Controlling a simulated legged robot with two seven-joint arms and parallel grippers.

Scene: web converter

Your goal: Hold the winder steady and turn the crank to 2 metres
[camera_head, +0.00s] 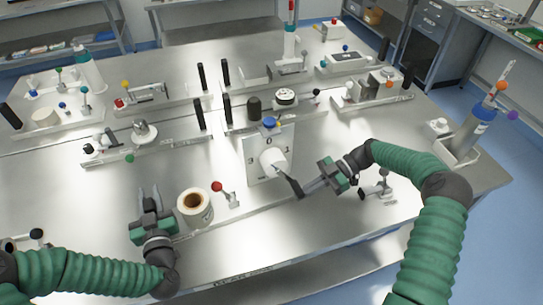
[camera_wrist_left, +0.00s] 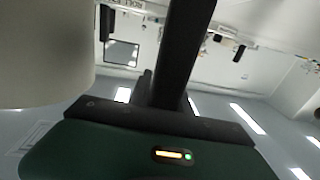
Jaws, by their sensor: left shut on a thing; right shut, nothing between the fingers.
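The winder's white dial plate (camera_head: 253,171) stands upright near the table's middle, with numerals and a white round hub (camera_head: 272,160). A dark bar, which may be the crank arm or my finger, slants down from the hub. My right gripper (camera_head: 299,190) is shut with nothing between its fingers, its tips close to the hub; I cannot tell if they touch it. My left gripper (camera_head: 150,194) is low over the table, left of a white roll with a brown core (camera_head: 194,208). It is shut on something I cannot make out. In the left wrist view a dark finger (camera_wrist_left: 185,50) shows.
A red-knobbed lever (camera_head: 217,187) stands between the roll and the dial plate. A small clamp (camera_head: 378,186) is right of my right gripper. Fixtures with black posts (camera_head: 202,76) fill the back. The table's front left has bare metal. A pale rounded surface (camera_wrist_left: 45,50) fills the wrist view's left.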

